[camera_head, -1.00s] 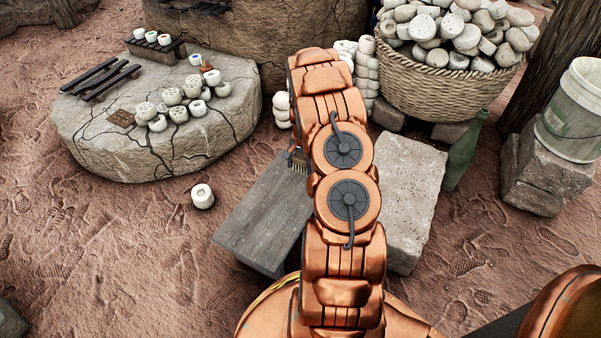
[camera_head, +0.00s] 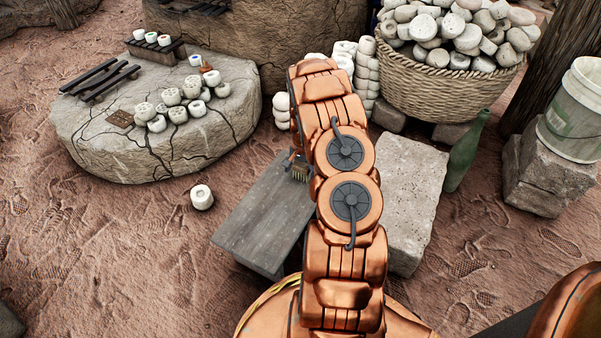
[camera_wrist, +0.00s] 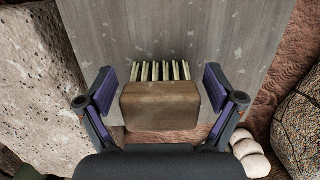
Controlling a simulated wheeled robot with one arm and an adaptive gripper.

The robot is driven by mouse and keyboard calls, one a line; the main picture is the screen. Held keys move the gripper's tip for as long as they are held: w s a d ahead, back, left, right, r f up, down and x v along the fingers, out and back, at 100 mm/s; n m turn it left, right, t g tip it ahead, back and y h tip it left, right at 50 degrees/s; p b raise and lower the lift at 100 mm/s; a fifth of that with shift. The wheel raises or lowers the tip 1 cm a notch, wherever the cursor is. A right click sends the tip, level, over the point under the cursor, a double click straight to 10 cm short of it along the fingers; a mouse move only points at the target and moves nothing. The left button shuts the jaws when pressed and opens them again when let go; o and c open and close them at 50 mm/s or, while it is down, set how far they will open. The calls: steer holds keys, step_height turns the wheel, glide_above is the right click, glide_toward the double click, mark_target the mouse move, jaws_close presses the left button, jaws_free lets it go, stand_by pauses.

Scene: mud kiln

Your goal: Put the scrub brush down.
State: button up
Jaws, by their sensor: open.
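The scrub brush (camera_wrist: 160,102) has a brown wooden block and pale bristles. In the wrist view it lies on the grey bench (camera_wrist: 175,30), close to its end, with the bristles pointing away from my gripper. My gripper (camera_wrist: 160,88) is open, with one finger on each side of the block and a gap showing at both sides. In the head view the brush (camera_head: 299,171) shows partly at the far end of the bench (camera_head: 262,222), beside my arm. My arm hides the rest of it and most of my gripper.
A pale stone block (camera_head: 408,195) stands right of the bench, with a green bottle (camera_head: 465,152) beyond it. A round stone slab (camera_head: 160,150) with several white pots is at left. A lone white pot (camera_head: 202,197) stands on the sand. A full wicker basket (camera_head: 440,92) is behind.

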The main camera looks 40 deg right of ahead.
mark_target(302, 164)
steer(key=shift+r, duration=0.1)
steer(key=r+p, duration=0.1)
steer(key=r, duration=0.2)
steer(key=d+r+p, duration=0.1)
steer(key=r, duration=0.3)
steer(key=r+p, duration=0.1)
steer(key=r, duration=0.3)
steer(key=shift+w+d+r, duration=0.15)
steer(key=shift+w+r, duration=0.05)
steer(key=shift+w, duration=0.05)
steer(key=shift+r, duration=0.3)
steer(key=s+a+r+n+g, duration=0.1)
steer(key=s+a+r+n, duration=0.35)
steer(key=a+r, duration=0.6)
steer(key=s+a+r+n+g, duration=0.1)
steer(key=s+a+r+n, duration=0.2)
steer(key=s+a+r, duration=0.75)
steer(key=s+a+r+n+g+h, duration=0.1)
steer(key=s+a+n, duration=0.6)
steer(key=s+a, duration=0.9)
steer(key=shift+s+a+r, duration=0.35)
steer(key=shift+s+r, duration=0.15)
